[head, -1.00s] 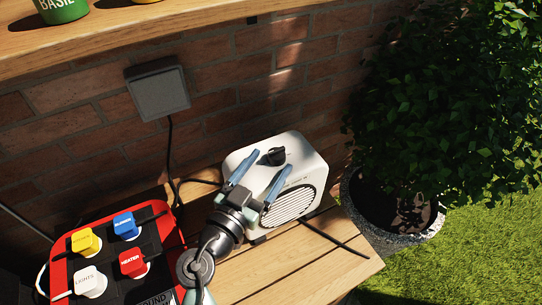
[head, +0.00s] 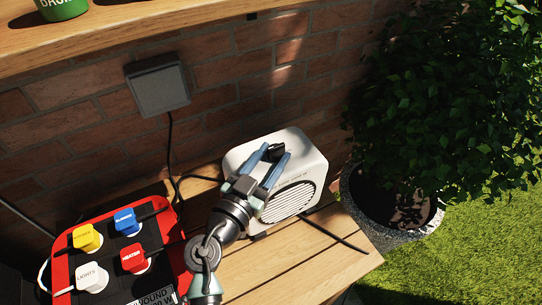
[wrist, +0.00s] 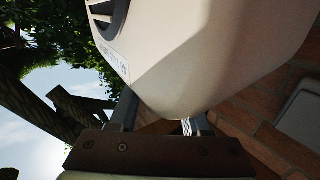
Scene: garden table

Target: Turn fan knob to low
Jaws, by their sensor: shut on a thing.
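The fan (head: 312,158) is a cream-white box with a round slatted grille on its front, standing on the wooden table. Its black knob (head: 276,148) is on the top face and is partly covered by my fingers, so its setting cannot be read. My gripper (head: 275,151) is shut on the knob, with one blue-grey finger on each side of it. In the wrist view the fan's pale body (wrist: 205,50) fills the upper middle, and a dark grille shows at the top left. The knob and fingertips are hidden there.
A red-edged panel (head: 66,270) with yellow, blue, white and red plugs sits left on the slatted table (head: 285,262). A grey box (head: 158,86) with a cable hangs on the brick wall. A wooden shelf (head: 150,40) runs above. A potted bush (head: 420,130) stands right.

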